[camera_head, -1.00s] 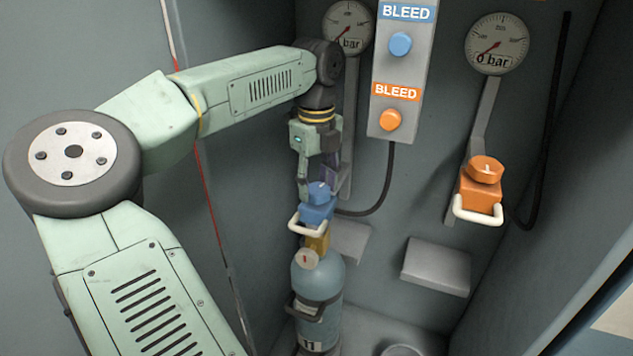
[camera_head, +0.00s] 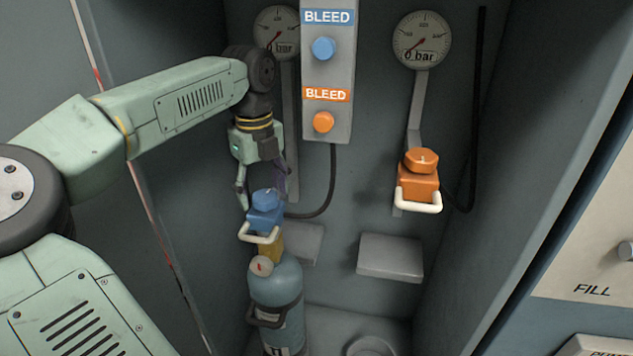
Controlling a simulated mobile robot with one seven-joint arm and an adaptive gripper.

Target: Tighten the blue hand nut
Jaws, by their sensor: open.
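The blue hand nut (camera_head: 266,197) sits on top of a blue connector block (camera_head: 264,220) with a white handle. The block is on the brass valve (camera_head: 267,246) of a blue-grey cylinder (camera_head: 277,282), which stands upright at the lower middle. My gripper (camera_head: 262,187) points down from above. Its fingers are spread apart, one to the left of the nut and one behind it to the right. I cannot tell whether either finger touches the nut.
An orange connector (camera_head: 419,186) with its own nut hangs at the right. A panel with blue (camera_head: 324,48) and orange (camera_head: 323,122) bleed buttons is above. Two gauges read 0 bar, including the right one (camera_head: 422,40). A grey shelf (camera_head: 391,257) juts from the back wall.

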